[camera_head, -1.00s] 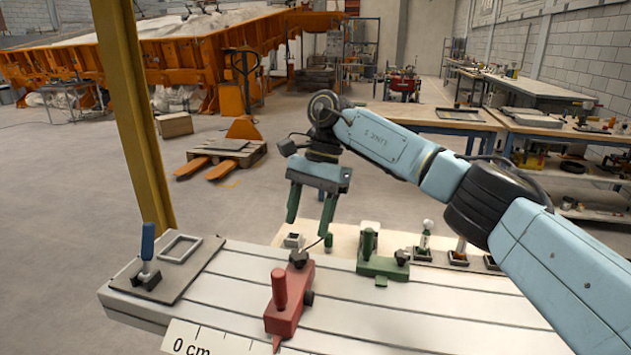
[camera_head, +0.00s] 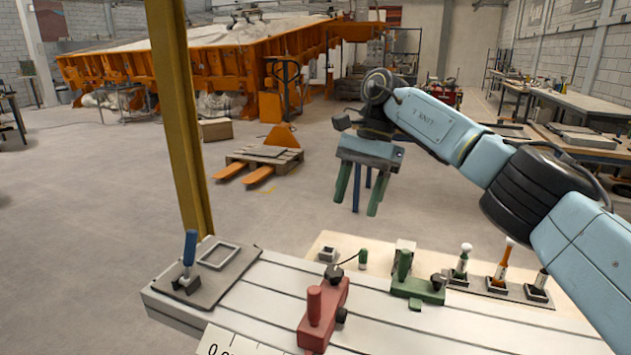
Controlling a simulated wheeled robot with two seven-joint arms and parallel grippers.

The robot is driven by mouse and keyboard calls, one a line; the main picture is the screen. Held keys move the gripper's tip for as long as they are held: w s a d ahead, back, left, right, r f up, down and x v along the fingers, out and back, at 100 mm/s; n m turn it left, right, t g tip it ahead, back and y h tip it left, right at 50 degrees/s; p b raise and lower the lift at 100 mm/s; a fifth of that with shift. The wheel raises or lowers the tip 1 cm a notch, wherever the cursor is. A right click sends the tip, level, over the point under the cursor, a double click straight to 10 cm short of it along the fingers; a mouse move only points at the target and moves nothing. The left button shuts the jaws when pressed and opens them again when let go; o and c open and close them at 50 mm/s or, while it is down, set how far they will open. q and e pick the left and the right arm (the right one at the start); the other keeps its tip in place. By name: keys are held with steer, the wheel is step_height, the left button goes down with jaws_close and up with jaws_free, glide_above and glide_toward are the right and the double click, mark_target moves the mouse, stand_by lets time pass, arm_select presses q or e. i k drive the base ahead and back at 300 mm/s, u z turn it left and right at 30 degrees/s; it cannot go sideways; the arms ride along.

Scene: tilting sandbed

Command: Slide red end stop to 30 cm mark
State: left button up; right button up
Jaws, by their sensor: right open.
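The red end stop (camera_head: 322,318) stands on the grooved pale table (camera_head: 395,330), with an upright red handle and dark knobs. A white scale (camera_head: 228,343) lies along the near edge, left of the stop. Only its "0" end shows, cut off by the picture's bottom, and no 30 cm mark is visible. My right gripper (camera_head: 356,208) has green fingers pointing down, spread apart and empty. It hangs above and beyond the red stop, clear of it. My left gripper is not in view.
A green stop block (camera_head: 417,289) stands right of the red one. A grey plate with a blue-handled lever (camera_head: 189,262) is at the table's left end. Several small tools stand in holders (camera_head: 497,290) at the back right. A yellow post (camera_head: 180,130) rises behind the left end.

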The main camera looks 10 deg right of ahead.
mark_target(327, 303)
steer(key=k, duration=2)
